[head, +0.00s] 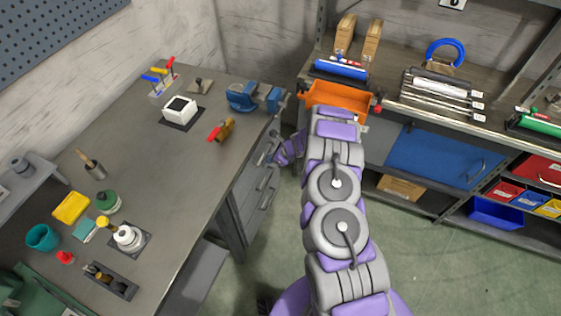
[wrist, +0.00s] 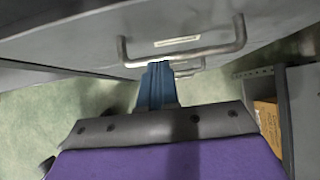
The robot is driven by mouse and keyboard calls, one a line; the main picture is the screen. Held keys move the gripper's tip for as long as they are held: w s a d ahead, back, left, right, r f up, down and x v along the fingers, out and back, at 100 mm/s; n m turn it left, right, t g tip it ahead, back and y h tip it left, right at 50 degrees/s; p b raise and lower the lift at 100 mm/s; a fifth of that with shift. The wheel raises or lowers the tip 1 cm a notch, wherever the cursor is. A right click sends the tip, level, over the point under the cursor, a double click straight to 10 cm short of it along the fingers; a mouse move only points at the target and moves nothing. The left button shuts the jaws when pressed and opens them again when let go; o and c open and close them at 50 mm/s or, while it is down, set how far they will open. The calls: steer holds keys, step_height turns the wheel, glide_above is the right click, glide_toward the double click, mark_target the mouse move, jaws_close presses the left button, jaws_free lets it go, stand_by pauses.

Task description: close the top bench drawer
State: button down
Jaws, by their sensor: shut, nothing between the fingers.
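The grey workbench has a stack of drawers (head: 257,190) in its right side, each with a bar handle. In the wrist view, the top drawer's grey front (wrist: 80,45) fills the upper part, with a metal bar handle (wrist: 185,56) and a pale label. A lower handle shows beneath it. My gripper (wrist: 157,72) is shut and empty; its blue fingers point at the drawer front, with their tips close to the handle. I cannot tell whether they touch. In the head view my purple wrist is beside the drawers, and the fingers are hard to make out. How far the drawer stands out is unclear.
On the bench top (head: 190,165) are a blue vise (head: 242,95), a brown-and-red tool (head: 221,131) and several small items. An orange bin (head: 340,96) stands on the shelving behind my arm. Green floor (head: 440,260) is clear to the right.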

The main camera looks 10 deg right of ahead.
steer(key=shift+w+a, duration=0.1)
steer(key=shift+a, duration=0.1)
stand_by(0.4)
steer(key=shift+d, duration=0.1)
steer(key=p+v, duration=0.1)
steer(key=v, duration=0.5)
steer(key=s+d+f+p+v, duration=0.1)
steer(key=p+v, duration=0.1)
steer(key=v, duration=0.5)
steer(key=shift+d+f, duration=0.3)
steer(key=shift+d, duration=0.05)
